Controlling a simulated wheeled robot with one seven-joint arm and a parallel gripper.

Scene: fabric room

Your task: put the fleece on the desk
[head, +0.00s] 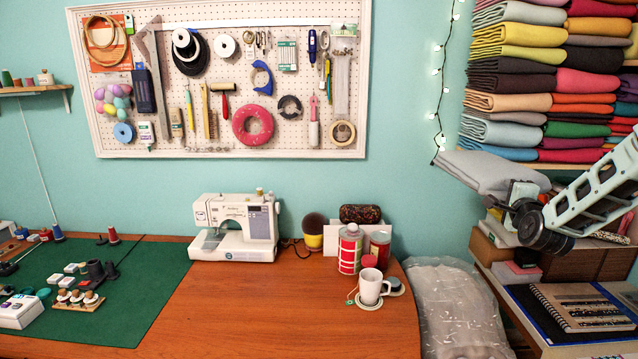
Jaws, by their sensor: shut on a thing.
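The fleece (482,168) is a grey folded cloth at the right, just below the stacks of coloured cloth. It is held out level in front of the wall, to the right of the desk. My gripper (516,194) is shut on the fleece at its right end; the fingertips are partly hidden. My arm reaches in from the right edge. The desk (290,310) is a brown wooden top with a rounded right end, at the lower left and middle, lower than the fleece and apart from it.
A green cutting mat (125,270) with spools and small boxes covers the desk's left. A white sewing machine (236,230) stands at the back; a white mug (370,287) and tins (349,250) stand right. The desk's front middle is clear. A shelf with folded cloth (545,80) is at the upper right.

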